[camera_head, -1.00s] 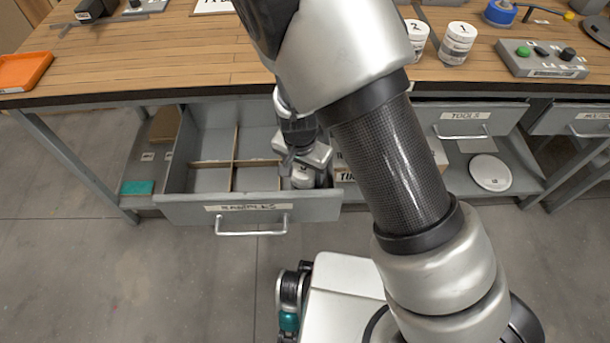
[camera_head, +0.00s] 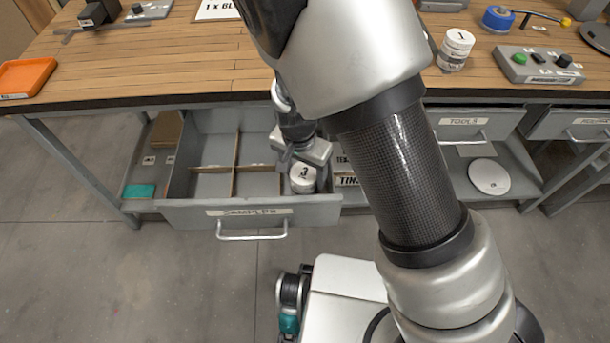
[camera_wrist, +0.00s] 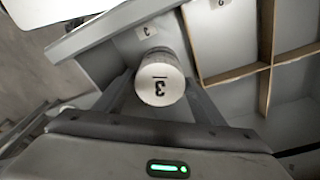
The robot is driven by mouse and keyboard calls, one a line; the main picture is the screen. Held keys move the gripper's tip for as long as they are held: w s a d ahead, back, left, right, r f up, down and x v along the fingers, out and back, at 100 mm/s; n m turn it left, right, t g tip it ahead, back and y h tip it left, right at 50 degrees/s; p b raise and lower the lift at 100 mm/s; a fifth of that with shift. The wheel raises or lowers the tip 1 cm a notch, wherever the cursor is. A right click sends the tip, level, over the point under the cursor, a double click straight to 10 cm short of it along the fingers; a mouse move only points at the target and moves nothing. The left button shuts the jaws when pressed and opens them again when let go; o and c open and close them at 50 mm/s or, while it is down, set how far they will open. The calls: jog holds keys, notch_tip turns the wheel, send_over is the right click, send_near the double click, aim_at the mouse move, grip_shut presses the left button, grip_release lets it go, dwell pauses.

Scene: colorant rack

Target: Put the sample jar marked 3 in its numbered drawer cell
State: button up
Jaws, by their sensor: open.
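The sample jar marked 3 (camera_head: 303,178) is a white jar with a numbered lid. It stands upright in the front right cell of the open drawer labelled SAMPLES (camera_head: 180,212). My arm hides part of the drawer's right side.
Wooden dividers (camera_head: 233,172) split the drawer, and its other visible cells are empty. Jar 1 (camera_head: 456,50) stands on the bench top (camera_head: 150,70). A grey button box (camera_head: 540,66) is to its right. An orange tray (camera_head: 24,77) lies at the bench's left end.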

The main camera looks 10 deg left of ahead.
jog(key=r, duration=0.2)
jog(key=r+p, duration=0.1)
jog(key=r, duration=0.2)
jog(key=s+r+p, duration=0.1)
jog(key=r, duration=0.2)
jog(key=shift+a, duration=0.15)
jog(key=shift+w+r, duration=0.1)
jog(key=shift+r, duration=0.35)
jog(key=d+r+y, duration=0.2)
jog(key=d+r, duration=0.4)
jog(key=r, duration=0.4)
jog(key=s+d+r+n+t, duration=0.1)
jog(key=s+d+r+t, duration=0.1)
jog(key=s+d+r, duration=0.3)
jog(key=s+d+r+n+t+h, duration=0.1)
jog(key=s+d+r+n+t, duration=0.1)
jog(key=s+d+r, duration=0.4)
jog(key=d+r, duration=0.5)
jog(key=d, duration=0.2)
jog(key=shift+h, duration=0.3)
